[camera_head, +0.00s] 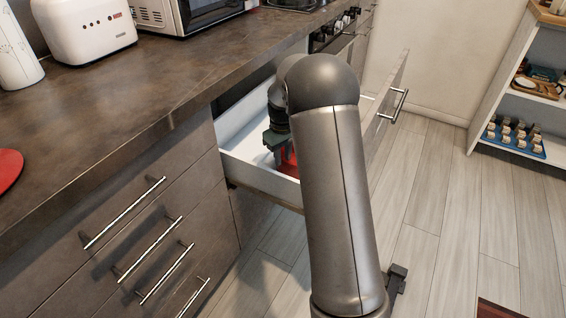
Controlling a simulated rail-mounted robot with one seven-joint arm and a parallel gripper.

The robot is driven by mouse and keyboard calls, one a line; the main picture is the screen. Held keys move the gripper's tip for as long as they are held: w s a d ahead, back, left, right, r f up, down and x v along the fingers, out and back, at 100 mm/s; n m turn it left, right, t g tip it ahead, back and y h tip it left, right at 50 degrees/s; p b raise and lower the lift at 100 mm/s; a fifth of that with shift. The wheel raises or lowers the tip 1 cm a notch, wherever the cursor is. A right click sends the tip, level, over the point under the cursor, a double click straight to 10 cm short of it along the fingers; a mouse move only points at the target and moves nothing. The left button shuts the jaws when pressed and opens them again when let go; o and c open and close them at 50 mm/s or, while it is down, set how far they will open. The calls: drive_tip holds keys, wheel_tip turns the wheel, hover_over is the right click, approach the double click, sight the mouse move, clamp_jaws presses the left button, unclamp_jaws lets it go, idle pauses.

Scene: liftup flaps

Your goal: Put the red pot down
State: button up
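A red thing (290,164), likely the red pot, shows in part inside an open white-walled drawer (262,176) in the middle of the view. My arm hides much of it, so its full shape and whether it rests on the drawer floor cannot be seen. My gripper (280,151) points down into the drawer, right above and against the red thing in the picture. Its fingertips are too small and too hidden to tell whether they are open or shut on it.
The drawer front with its metal handle (393,104) stands out over the floor. A brown counter (150,95) runs along the left, with a white toaster (84,28) and a microwave (185,12). Closed drawers with bar handles are below. A white shelf (515,105) stands at right. The floor between is mostly clear.

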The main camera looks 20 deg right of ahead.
wheel_tip(320, 180, up, 7)
drive_tip(key=p, duration=0.1)
drive_tip(key=s+a+r+m, duration=0.1)
drive_tip(key=s+a+r, duration=0.15)
drive_tip(key=s, duration=0.45)
drive_tip(key=s+a+r, duration=0.2)
drive_tip(key=s+a, duration=0.2)
drive_tip(key=s, duration=0.4)
drive_tip(key=s+a+f+m, duration=0.1)
drive_tip(key=s+a, duration=0.1)
drive_tip(key=s, duration=0.7)
drive_tip(key=s+a+f+m, duration=0.1)
drive_tip(key=s+a, duration=0.1)
drive_tip(key=s, duration=0.8)
drive_tip(key=shift+f+g, duration=0.3)
drive_tip(key=shift+f, duration=0.1)
wheel_tip(320, 180, down, 7)
drive_tip(key=b, duration=0.6)
drive_tip(key=shift+r, duration=0.2)
drive_tip(key=shift+w, duration=0.1)
